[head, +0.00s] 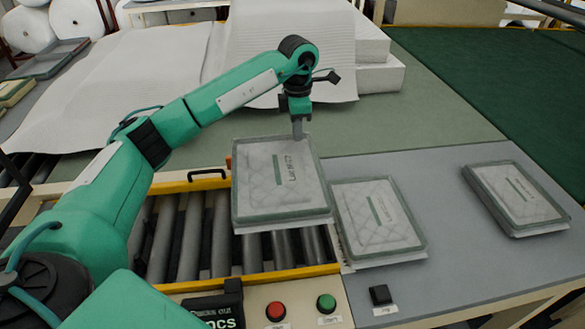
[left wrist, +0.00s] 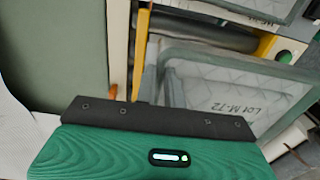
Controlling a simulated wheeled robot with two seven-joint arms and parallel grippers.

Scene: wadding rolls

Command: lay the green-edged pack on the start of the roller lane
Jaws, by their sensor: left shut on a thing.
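My left gripper (head: 298,130) is shut on the far edge of the green-edged pack (head: 280,188), a clear quilted pack with a printed label. The pack lies roughly flat over the right end of the roller lane (head: 190,240) and hides the rollers under it. I cannot tell whether it touches them. In the left wrist view the pack (left wrist: 212,90) shows beyond the dark finger pad, with its lot print readable. My right gripper is out of view.
Two similar packs lie on the grey table to the right, a near one (head: 377,217) and a far one (head: 515,195). A yellow rail (head: 255,278) edges the lane. Red (head: 275,311) and green (head: 326,303) buttons sit in front. White wadding (head: 150,80) lies behind.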

